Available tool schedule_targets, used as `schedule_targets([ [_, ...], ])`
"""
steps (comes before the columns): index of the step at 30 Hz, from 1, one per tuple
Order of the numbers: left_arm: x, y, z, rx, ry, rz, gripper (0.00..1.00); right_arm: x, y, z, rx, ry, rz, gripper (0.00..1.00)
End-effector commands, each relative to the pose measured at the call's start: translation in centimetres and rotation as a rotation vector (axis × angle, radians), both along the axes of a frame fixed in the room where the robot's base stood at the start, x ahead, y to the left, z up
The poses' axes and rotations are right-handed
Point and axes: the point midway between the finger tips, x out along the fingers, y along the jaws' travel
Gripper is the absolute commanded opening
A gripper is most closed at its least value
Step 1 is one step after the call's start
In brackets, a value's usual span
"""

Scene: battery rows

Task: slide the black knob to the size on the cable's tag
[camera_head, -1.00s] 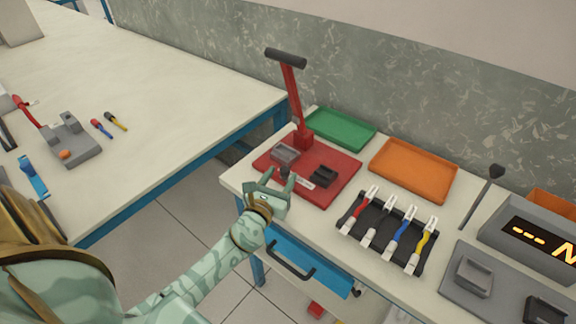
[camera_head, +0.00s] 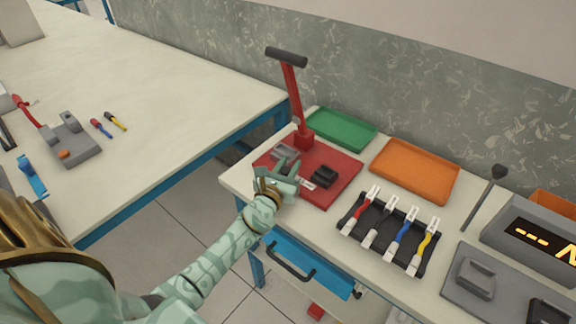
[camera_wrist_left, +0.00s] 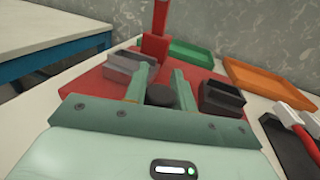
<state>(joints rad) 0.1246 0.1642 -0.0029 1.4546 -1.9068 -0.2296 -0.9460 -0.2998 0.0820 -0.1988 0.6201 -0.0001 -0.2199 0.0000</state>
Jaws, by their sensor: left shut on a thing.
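The black knob (camera_wrist_left: 160,95) sits between the two fingers of my left gripper (camera_wrist_left: 163,88) in the left wrist view. In the head view my left gripper (camera_head: 285,168) is over the front left of the red press base (camera_head: 335,190), and its fingers hide the knob. The gripper is shut on the knob. A grey block (camera_head: 284,151) and a black block (camera_head: 324,176) stand on the base on either side. A white scale strip (camera_head: 308,184) shows partly beside the gripper. Several tagged cables (camera_head: 402,240) lie in a black rack (camera_head: 378,238); their tags are too small to read. My right gripper does not show.
A red lever (camera_head: 293,95) rises behind the base. Green (camera_head: 341,127) and orange (camera_head: 413,171) trays lie at the back. A display box (camera_head: 520,235) and grey plate (camera_head: 460,293) stand on the right. A gap separates this table from the left one.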

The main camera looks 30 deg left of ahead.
Motion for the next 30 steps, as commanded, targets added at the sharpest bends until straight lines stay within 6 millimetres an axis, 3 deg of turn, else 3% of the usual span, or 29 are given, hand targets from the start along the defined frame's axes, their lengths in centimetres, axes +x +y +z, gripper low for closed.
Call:
schedule_targets([
  [6,-0.3,-3.0,0.1,-0.003,0.000,-0.002,0.00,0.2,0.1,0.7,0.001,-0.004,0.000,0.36],
  [14,-0.3,-3.4,-0.1,-0.003,0.002,-0.004,0.00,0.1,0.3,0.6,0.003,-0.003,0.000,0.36],
  [15,-0.3,-3.4,-0.1,-0.003,0.002,-0.005,0.32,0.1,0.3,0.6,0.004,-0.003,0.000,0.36],
  [17,-0.3,-3.4,-0.1,-0.003,0.002,-0.004,0.48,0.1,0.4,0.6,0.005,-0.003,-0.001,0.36],
  [30,-0.4,-3.3,-0.1,-0.001,0.001,-0.002,0.48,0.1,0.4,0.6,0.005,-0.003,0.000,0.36],
])
